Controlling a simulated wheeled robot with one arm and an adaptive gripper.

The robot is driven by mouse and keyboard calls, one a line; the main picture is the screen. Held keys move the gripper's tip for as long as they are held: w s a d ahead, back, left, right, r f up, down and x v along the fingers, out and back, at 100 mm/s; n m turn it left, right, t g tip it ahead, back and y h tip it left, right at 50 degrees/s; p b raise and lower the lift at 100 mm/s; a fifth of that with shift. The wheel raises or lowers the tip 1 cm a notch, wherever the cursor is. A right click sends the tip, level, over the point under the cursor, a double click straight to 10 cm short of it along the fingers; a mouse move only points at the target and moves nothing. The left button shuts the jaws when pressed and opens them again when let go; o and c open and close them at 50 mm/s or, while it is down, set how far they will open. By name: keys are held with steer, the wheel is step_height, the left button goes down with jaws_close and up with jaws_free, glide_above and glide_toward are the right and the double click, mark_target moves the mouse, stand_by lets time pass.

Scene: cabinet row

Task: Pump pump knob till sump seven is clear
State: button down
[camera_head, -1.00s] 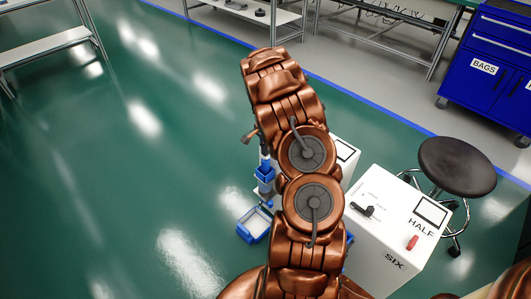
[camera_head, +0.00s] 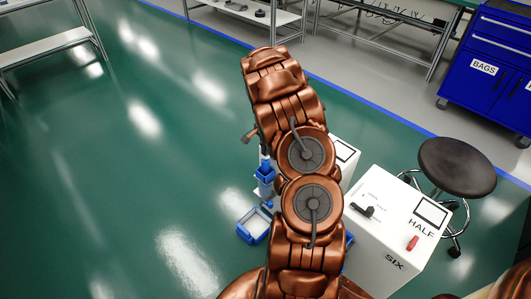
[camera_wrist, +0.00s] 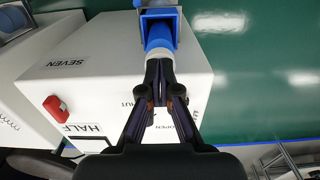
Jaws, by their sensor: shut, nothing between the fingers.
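A white cabinet marked SEVEN (camera_wrist: 110,75) fills much of the wrist view. A blue square-framed part (camera_wrist: 178,30) with a blue cylinder (camera_wrist: 158,37) and a pale collar (camera_wrist: 157,56) stands at its top edge. I cannot tell which piece is the pump knob, or the level in the sump. My gripper (camera_wrist: 160,75) is shut and empty, its tips right by the pale collar; contact is unclear. In the head view my arm hides the gripper and most of this cabinet (camera_head: 345,158). A blue part (camera_head: 265,173) shows left of the arm, above a blue-rimmed tray (camera_head: 254,225).
A white cabinet marked SIX (camera_head: 385,235) stands at the front right, with a black handle (camera_head: 363,210) and red switch (camera_head: 412,242). A black stool (camera_head: 455,167) is beside it. A blue tool cabinet (camera_head: 495,70) stands back right. The green floor (camera_head: 130,190) at left is open.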

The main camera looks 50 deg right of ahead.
steer(key=shift+r, duration=1.65)
steer(key=shift+p, duration=0.3)
step_height(320, 180, up, 6)
steer(key=shift+p, duration=0.7)
